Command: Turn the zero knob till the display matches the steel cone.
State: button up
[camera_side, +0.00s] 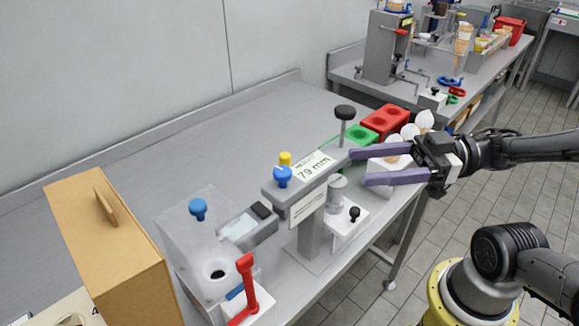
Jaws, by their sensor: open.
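A grey gauge (270,197) stands on the bench with a display (312,167) that reads 79 mm. A blue knob (283,177) and a yellow knob (285,158) sit at its left end, and a black knob (345,112) stands on a post at its right end. I cannot tell which is the zero knob. A small grey metal piece (338,183) under the gauge's right end may be the steel cone; its shape is partly hidden. My gripper (359,167) is open, its purple fingers pointing left, just right of the gauge. Nothing shows between the fingers.
White cone-like pieces (424,120) and red (385,121) and green (361,132) holders stand behind my fingers. A white block with a black knob (354,213) sits in front. A clear box (190,235), red lever (245,285) and cardboard box (110,250) stand left.

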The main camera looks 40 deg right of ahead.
aim_at(282, 170)
jog(key=shift+w+d+x, duration=0.1)
jog(key=shift+w+x, duration=0.05)
jog(key=shift+x, duration=3.25)
jog(key=shift+w+d+x, duration=0.15)
jog(key=shift+x, duration=3.2)
grip_shut()
